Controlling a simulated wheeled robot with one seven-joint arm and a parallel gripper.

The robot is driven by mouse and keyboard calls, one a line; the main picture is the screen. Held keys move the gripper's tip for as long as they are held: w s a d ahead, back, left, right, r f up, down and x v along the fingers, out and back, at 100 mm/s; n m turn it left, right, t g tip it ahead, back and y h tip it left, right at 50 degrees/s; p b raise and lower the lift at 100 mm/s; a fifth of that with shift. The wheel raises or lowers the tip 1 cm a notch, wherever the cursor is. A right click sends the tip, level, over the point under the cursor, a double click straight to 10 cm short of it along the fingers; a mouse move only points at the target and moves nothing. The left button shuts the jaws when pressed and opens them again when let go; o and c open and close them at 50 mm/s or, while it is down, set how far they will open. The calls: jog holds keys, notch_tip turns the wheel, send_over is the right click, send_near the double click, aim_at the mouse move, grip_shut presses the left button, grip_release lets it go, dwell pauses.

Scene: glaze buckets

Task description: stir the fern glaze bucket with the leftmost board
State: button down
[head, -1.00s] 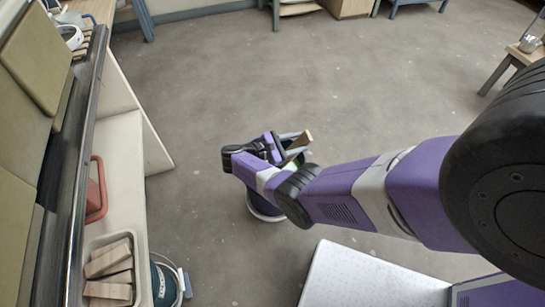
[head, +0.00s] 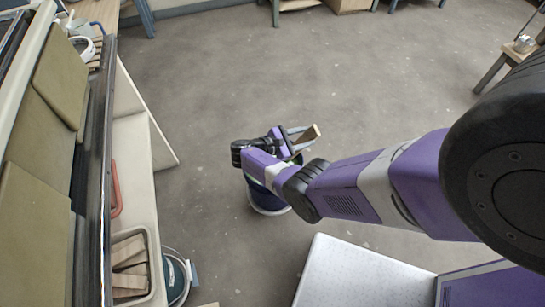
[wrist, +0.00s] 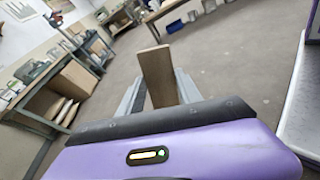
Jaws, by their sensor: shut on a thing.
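My gripper (head: 301,139) is shut on a light wooden board (head: 312,133), which sticks out beyond the fingers. In the wrist view the board (wrist: 157,74) stands between the two grey fingers. A dark blue bucket with a pale lower rim (head: 266,198) stands on the floor beneath my wrist. Much of it is hidden by my arm, with only a sliver of green showing near its top. I cannot tell from the head view whether the board touches the bucket or its contents.
A tray (head: 153,262) with several wooden blocks or boards sits at lower left. A teal bucket (head: 174,280) stands beside it. A bench with a red handle-like item (head: 116,190) runs along the left. The floor beyond the bucket is clear.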

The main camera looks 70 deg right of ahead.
jog(key=shift+s+r+p, duration=0.55)
jog(key=shift+r+p, duration=0.8)
jog(key=shift+p, duration=0.15)
jog(key=shift+s+r+p, duration=0.55)
jog(key=shift+r+p, duration=0.75)
jog(key=shift+p, duration=0.25)
jog(key=shift+s+r+p, duration=0.55)
jog(key=shift+r+p, duration=0.8)
jog(key=shift+p, duration=0.15)
